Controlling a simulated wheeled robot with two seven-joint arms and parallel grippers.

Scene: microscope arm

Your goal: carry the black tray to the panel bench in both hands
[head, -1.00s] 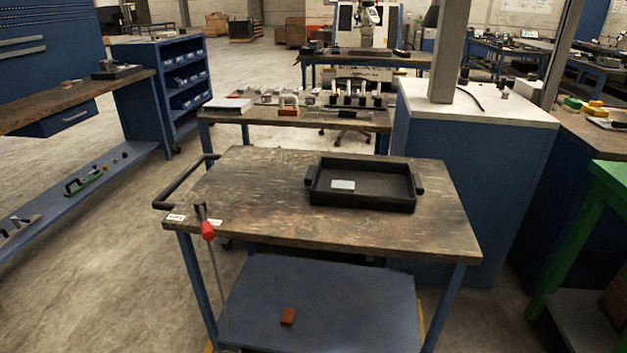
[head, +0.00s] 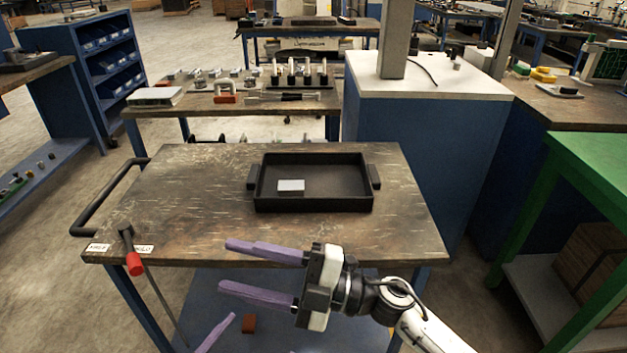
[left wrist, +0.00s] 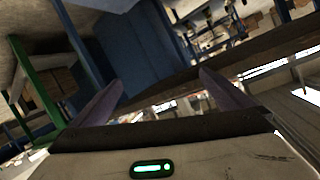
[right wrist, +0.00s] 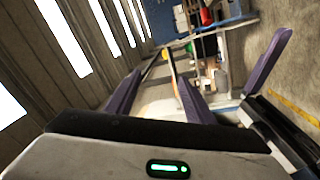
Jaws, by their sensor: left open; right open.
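The black tray (head: 313,204) lies flat on the worn top of a cart (head: 190,200) in the head view, with a small pale card (head: 291,185) inside. It has a handle block at its left end (head: 252,177) and its right end (head: 374,177). My right gripper (head: 226,266) is open and empty, over the cart's front edge, nearer than the tray and apart from it. My left gripper (left wrist: 162,92) shows open and empty in the left wrist view; in the head view only a purple fingertip shows at the bottom. I cannot tell which bench is the panel bench.
A black push handle (head: 105,195) and a red-gripped clamp (head: 134,263) are at the cart's left. A bench with fixtures (head: 190,107) stands behind, a blue cabinet (head: 430,135) behind right, a green table (head: 590,165) at right. Floor is free at left.

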